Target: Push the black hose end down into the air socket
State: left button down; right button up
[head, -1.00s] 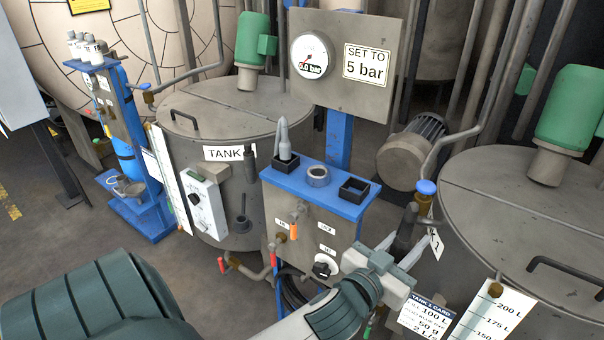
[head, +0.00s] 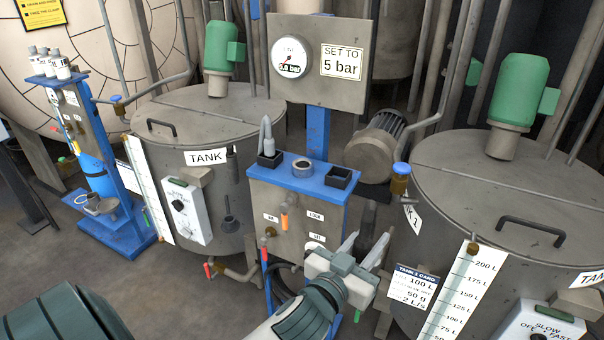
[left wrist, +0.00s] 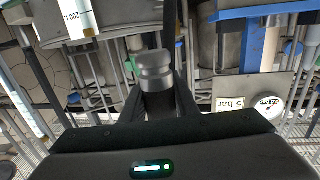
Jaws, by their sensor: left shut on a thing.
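My left gripper (head: 362,244) is in front of the right part of the grey panel box, fingers pointing up. My right gripper is not in view.
Two black square holders flank the ring: the left one (head: 270,160) holds a grey fitting, the right one (head: 339,178) looks empty. A gauge board (head: 318,62) stands behind. A tank (head: 530,190) with a blue-capped valve (head: 400,172) is close on the right.

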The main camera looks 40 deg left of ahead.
pick_arm(q)
jog(key=w+a+n+g+y+p, duration=0.2)
jog(key=w+a+n+y+p, duration=0.1)
jog(key=a, duration=0.8)
jog(key=w+a+n+g+y+p, duration=0.2)
jog(key=w+a+n+y+p, duration=0.2)
jog(key=w+a+y, duration=0.3)
jog(key=a+r+n+y, duration=0.1)
jog(key=a+y, duration=0.1)
jog(key=a, duration=0.3)
jog(key=shift+w+n+g, duration=0.15)
jog(key=shift+n+g, duration=0.25)
jog(key=shift+d, duration=0.1)
